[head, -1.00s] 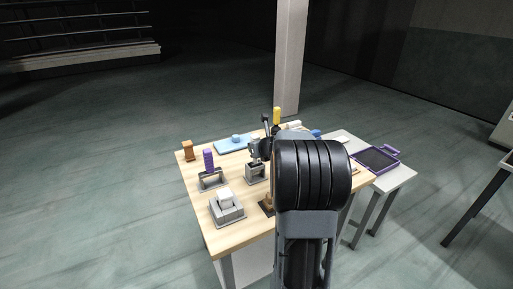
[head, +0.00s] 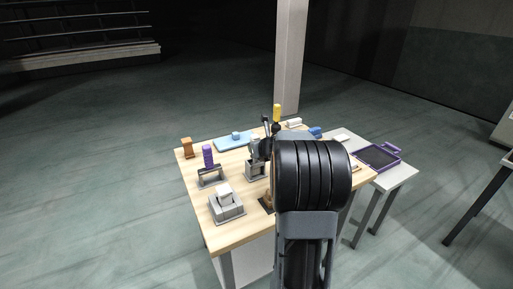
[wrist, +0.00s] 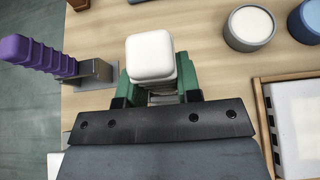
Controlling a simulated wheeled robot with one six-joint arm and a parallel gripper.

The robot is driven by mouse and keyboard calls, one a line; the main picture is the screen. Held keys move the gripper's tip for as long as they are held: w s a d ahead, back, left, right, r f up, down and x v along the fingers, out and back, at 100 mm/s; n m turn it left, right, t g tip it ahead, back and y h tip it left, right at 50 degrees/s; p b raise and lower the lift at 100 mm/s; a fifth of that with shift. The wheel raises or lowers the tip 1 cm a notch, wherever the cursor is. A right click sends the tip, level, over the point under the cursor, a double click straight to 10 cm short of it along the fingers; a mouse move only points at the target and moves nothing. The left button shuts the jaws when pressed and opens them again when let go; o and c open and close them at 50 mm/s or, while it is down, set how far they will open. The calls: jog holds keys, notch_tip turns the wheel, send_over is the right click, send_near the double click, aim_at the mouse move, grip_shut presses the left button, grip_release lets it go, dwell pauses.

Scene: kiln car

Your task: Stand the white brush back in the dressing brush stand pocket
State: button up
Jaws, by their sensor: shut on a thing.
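The white brush (wrist: 150,55) shows in the wrist view as a rounded white block between the green fingers of my gripper (wrist: 154,78). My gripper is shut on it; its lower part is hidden. In the head view my arm covers most of the gripper. A small grey stand (head: 256,173) is on the table just left of my arm, close by the gripper. I cannot tell whether the brush touches it or which pocket is under it.
A purple-handled tool (head: 208,157) stands in a grey holder at left. A white block (head: 224,192) sits in a grey base at front left. A purple tray (head: 376,157) is on the right side table.

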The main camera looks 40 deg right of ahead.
jog(key=shift+f, duration=0.1)
jog(key=o, duration=1.1)
jog(key=shift+s, duration=0.1)
jog(key=shift+p+v, duration=1)
jog(key=shift+v, duration=2.85)
jog(key=shift+s, duration=0.2)
jog(key=p+v, duration=0.2)
jog(key=v, duration=1.1)
jog(key=shift+s+a, duration=0.1)
jog(key=shift+s, duration=0.2)
